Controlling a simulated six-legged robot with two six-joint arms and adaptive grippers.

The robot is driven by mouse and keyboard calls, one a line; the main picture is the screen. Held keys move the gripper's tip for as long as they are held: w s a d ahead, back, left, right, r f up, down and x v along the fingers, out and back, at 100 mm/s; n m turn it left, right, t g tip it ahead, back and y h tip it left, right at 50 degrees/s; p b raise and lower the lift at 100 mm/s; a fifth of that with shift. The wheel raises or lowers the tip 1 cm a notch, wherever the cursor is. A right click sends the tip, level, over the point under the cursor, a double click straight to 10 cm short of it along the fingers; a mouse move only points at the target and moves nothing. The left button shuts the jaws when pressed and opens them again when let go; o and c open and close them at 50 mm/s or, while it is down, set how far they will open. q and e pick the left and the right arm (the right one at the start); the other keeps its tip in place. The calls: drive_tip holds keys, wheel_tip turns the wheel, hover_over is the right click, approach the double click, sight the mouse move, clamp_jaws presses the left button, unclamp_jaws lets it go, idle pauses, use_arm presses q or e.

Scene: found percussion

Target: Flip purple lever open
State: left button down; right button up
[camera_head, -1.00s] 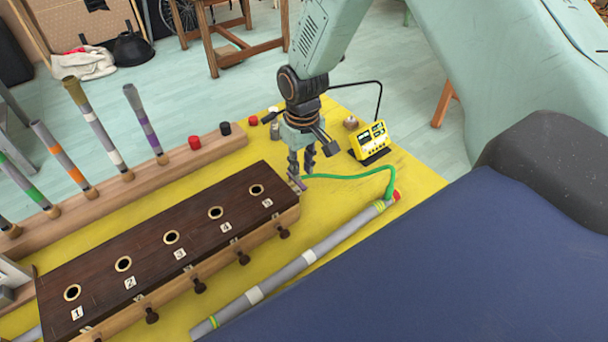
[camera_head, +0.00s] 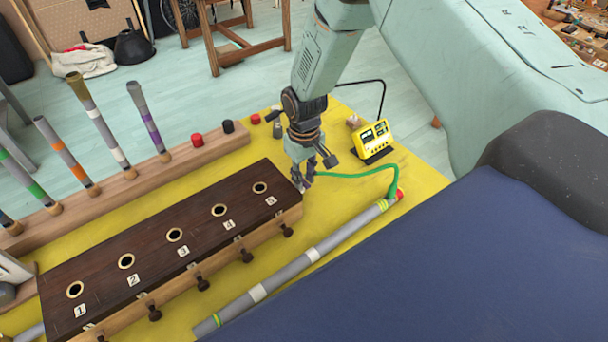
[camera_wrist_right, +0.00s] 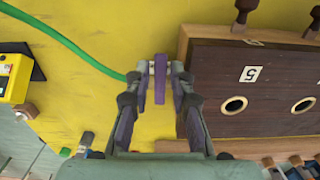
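The purple lever (camera_wrist_right: 160,80) shows in the right wrist view, at the end of the green hose, beside the dark box's end. My right gripper (camera_wrist_right: 159,70) is open, with one fingertip on each side of the lever. Small gaps seem to show between fingers and lever; I cannot tell if either touches. In the head view my right gripper (camera_head: 303,184) points down at the right end of the box and mostly hides the lever. My left gripper is not in view.
The dark wooden box (camera_head: 150,250) with numbered holes and knobs lies left of the gripper. A green hose (camera_head: 350,175) runs to a grey tube (camera_head: 330,244) in front. A yellow device (camera_head: 373,137) stands behind right on the yellow table (camera_head: 425,180).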

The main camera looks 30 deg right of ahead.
drive_tip(key=shift+d, duration=0.15)
drive_tip(key=shift+c, duration=0.7)
drive_tip(key=shift+a+r, duration=0.1)
drive_tip(key=shift+a, duration=0.15)
clamp_jaws()
drive_tip(key=shift+d, duration=0.1)
